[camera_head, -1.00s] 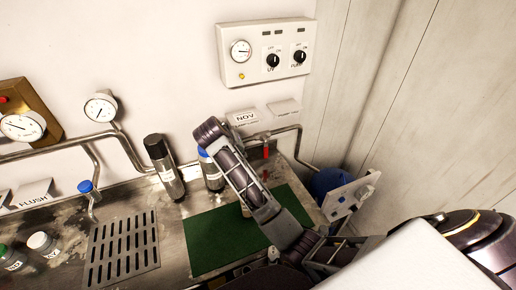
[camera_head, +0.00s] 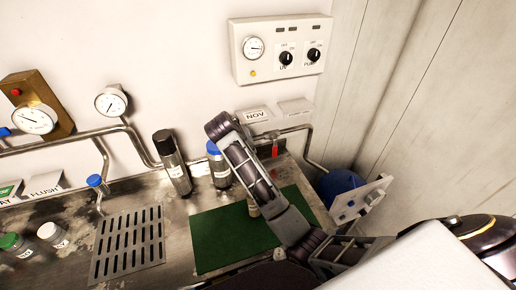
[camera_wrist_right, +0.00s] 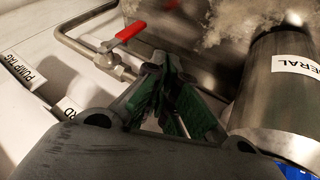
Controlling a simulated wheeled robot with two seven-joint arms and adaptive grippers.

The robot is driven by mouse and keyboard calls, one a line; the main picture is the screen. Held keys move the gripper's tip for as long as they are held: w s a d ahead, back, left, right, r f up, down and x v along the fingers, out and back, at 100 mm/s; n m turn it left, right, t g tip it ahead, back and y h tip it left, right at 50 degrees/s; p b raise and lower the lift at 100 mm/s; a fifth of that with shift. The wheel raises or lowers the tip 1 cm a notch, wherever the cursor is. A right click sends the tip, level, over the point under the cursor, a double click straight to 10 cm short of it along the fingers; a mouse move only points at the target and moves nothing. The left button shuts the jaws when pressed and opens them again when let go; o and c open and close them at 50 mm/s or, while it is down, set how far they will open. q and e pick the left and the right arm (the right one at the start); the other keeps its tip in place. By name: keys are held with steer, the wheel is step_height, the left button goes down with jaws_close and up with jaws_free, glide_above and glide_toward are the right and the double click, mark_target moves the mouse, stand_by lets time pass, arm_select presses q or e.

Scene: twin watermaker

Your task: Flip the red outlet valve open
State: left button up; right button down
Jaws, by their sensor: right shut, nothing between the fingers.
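The red outlet valve handle (camera_head: 275,150) shows in the head view on the pipe at the back of the bench, beside my right arm. In the right wrist view the red handle (camera_wrist_right: 130,32) is at upper left on its pipe fitting. My right gripper (camera_wrist_right: 172,85) is shut and empty, its green pads together. Its fingertips lie just right of the valve fitting in that view, apart from the red handle. In the head view my arm hides the gripper's fingertips. My left gripper is not in view.
A blue-capped bottle (camera_head: 219,168) stands close left of my right arm, near the black-capped bottle (camera_head: 170,160). A metal bottle (camera_wrist_right: 285,95) is close to the gripper in the wrist view. A green mat (camera_head: 215,245) lies below. A control panel (camera_head: 275,75) is above.

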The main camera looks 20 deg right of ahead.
mark_target(275, 148)
steer(key=p+x, duration=0.1)
steer(key=x, duration=0.8)
steer(key=shift+w+d+f, duration=0.1)
steer(key=shift+d+f, duration=0.1)
steer(key=shift+f, duration=0.1)
steer(key=shift+d+r+p, duration=0.1)
steer(key=shift+d+p, duration=0.6)
steer(key=shift+d, duration=1.25)
